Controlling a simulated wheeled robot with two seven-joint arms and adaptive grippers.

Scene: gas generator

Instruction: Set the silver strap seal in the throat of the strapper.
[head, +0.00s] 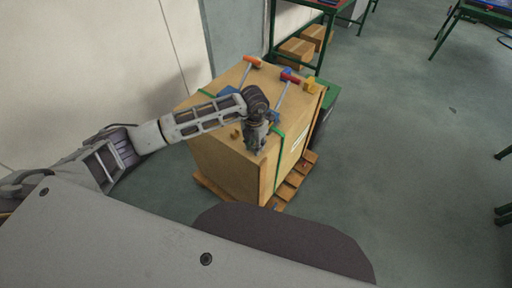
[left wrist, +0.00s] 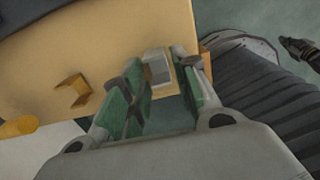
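In the left wrist view the silver strap seal (left wrist: 158,68) lies on the carton's top near an edge, between the fingertips of my left gripper (left wrist: 163,62). The fingers, with green pads, stand on both sides of it, and a narrow gap seems to show on its right. In the head view my left gripper (head: 257,148) is low over the carton's near corner and hides the seal. Two blue tools lie farther back: one with an orange handle (head: 251,61), one with a red handle (head: 290,77). I cannot tell which is the strapper, and no throat shows clearly.
The carton (head: 224,161) stands on a wooden pallet (head: 291,183) with green strap (head: 279,163) around it. A brass-coloured seal (left wrist: 72,90) lies left of my gripper. A yellow and blue item (head: 309,84) sits at the carton's far right. Open floor lies to the right.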

